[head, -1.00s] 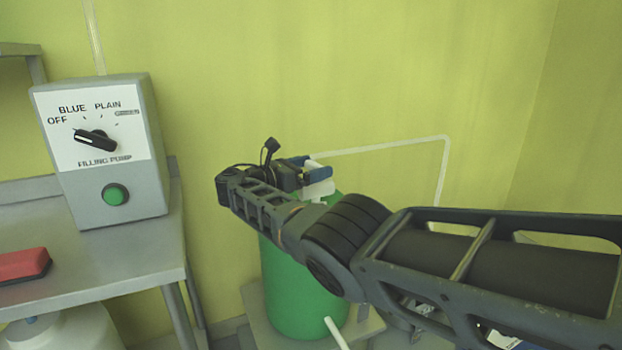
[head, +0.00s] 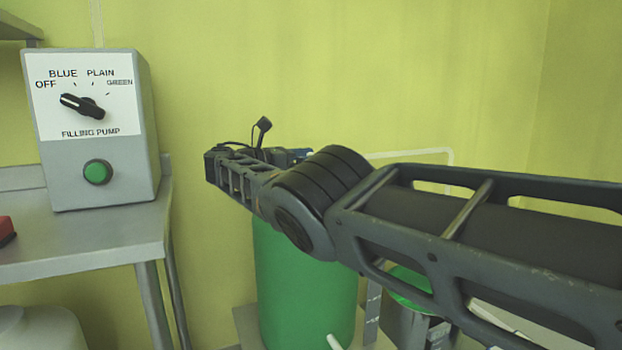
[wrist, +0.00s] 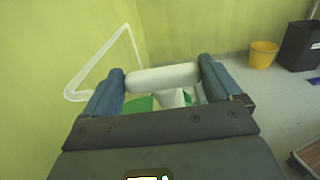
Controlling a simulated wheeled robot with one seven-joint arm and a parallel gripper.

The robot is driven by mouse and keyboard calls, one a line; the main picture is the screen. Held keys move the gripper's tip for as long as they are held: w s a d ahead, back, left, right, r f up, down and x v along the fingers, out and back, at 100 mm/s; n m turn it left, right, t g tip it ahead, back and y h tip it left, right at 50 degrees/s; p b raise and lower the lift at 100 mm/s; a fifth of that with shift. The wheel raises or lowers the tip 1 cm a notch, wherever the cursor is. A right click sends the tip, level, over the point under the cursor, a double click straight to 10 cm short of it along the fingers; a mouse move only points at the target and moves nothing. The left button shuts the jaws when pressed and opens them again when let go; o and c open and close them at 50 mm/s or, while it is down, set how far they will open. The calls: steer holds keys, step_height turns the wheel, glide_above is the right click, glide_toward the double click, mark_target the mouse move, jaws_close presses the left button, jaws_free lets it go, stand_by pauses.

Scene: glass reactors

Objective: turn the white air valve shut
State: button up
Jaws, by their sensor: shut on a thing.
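The white air valve (wrist: 165,76) shows in the wrist view as a white cross handle on a short white stem. My gripper (wrist: 163,84) has its two blue fingers at either end of the handle and is shut on it. Part of the stem is hidden behind the gripper body. In the head view my gripper (head: 300,155) shows only as a bit of blue behind my arm, and the valve is hidden there. The green vessel (head: 300,285) stands below my arm.
A grey filling pump box (head: 97,130) with a dial and green button stands on a metal table (head: 90,235) at left. A white pipe (wrist: 100,62) runs along the wall. A yellow bucket (wrist: 263,54) and dark bin (wrist: 299,45) stand on the floor.

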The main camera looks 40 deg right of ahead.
steer(key=b, duration=0.2)
steer(key=shift+r+g+b, duration=0.2)
steer(key=shift+g+b, duration=0.1)
steer(key=shift+b, duration=0.05)
steer(key=shift+c, duration=0.2)
steer(key=o, duration=0.8)
steer(key=shift+f, duration=0.1)
